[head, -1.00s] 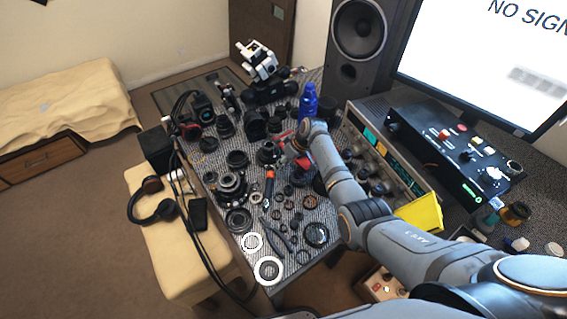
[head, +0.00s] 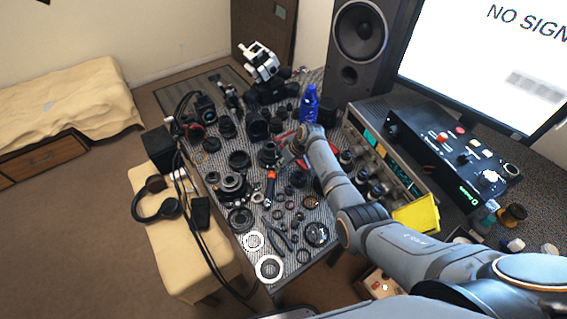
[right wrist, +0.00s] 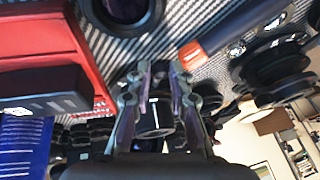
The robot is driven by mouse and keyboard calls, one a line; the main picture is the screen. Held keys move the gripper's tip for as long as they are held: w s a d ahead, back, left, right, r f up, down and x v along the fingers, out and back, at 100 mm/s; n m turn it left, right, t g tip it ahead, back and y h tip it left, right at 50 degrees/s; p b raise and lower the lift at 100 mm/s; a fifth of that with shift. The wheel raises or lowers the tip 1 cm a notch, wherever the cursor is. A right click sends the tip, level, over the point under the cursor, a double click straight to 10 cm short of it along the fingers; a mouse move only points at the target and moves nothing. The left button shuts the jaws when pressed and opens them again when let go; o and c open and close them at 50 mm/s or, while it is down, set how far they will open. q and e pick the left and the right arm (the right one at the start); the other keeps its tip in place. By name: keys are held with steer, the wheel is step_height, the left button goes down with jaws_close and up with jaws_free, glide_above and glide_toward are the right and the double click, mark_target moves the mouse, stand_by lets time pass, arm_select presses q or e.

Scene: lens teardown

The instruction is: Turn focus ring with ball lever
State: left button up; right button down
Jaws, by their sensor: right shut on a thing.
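My right gripper (head: 284,156) is low over the parts on the table, beside a black lens piece (head: 268,154). In the right wrist view its fingers (right wrist: 158,88) are closed around a dark cylindrical part (right wrist: 155,118) with a pale line on it. The gripper hides much of this part, and I cannot tell whether it is the focus ring or the lever. I cannot make out a ball lever. My left gripper is not in view.
Black lens parts and rings crowd the patterned table, with a blue bottle (head: 309,104) behind. White rings (head: 269,268) lie at the near edge. A speaker (head: 358,45) and a control box (head: 445,150) stand at the right. In the right wrist view, a red case (right wrist: 40,45) is close by.

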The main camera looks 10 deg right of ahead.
steer(key=c, duration=1.2)
jaws_free()
steer(key=v, duration=1.2)
steer(key=shift+c, duration=0.3)
